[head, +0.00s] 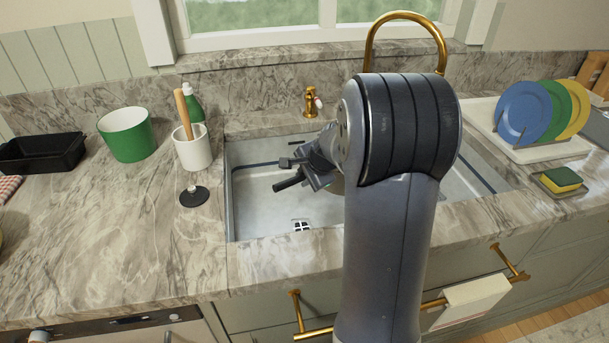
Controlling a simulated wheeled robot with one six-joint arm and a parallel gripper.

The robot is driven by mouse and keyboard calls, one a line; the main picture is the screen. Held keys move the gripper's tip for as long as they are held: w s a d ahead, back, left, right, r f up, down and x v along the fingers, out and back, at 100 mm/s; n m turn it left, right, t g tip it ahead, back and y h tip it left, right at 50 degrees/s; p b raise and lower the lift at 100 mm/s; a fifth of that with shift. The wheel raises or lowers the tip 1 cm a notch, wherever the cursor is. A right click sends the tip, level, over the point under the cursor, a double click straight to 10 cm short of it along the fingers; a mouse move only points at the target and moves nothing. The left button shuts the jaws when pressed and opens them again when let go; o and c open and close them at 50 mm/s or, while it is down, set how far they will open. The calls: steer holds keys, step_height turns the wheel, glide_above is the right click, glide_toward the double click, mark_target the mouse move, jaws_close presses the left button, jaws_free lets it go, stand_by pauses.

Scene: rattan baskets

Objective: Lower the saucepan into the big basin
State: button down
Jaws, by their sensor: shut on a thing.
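The sink's basin (252,205) is a pale metal recess in the marble counter, with a drain near its front edge. My gripper (297,178) is over the basin, left of my arm's large joint, and is shut on what seems to be the dark handle (284,185) of the saucepan. A small dull patch of the saucepan (338,186) shows beside the gripper. The rest of the pan is hidden behind my arm, so I cannot tell its tilt or whether it touches the basin floor.
A gold faucet (405,18) arches behind the sink, with a small gold tap (311,103) to its left. A white crock (193,149), green pot (127,135) and black stopper (194,196) stand left. A plate rack (540,148) and sponge (562,179) are right. The front-left counter is clear.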

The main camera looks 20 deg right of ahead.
step_height(320, 180, down, 11)
steer(key=b, duration=0.9)
steer(key=shift+f, duration=0.2)
stand_by(0.4)
steer(key=c, duration=1.2)
jaws_free()
steer(key=shift+c, duration=0.2)
steer(key=shift+f, duration=0.1)
steer(key=a+p+v, duration=0.1)
steer(key=v, duration=1)
steer(key=shift+d, duration=0.5)
steer(key=shift+w, duration=0.1)
steer(key=b+x, duration=0.1)
steer(key=x, duration=0.9)
steer(key=shift+w+f, duration=0.15)
steer(key=shift+f, duration=0.15)
steer(key=shift+w, duration=0.1)
steer(key=shift+r, duration=0.2)
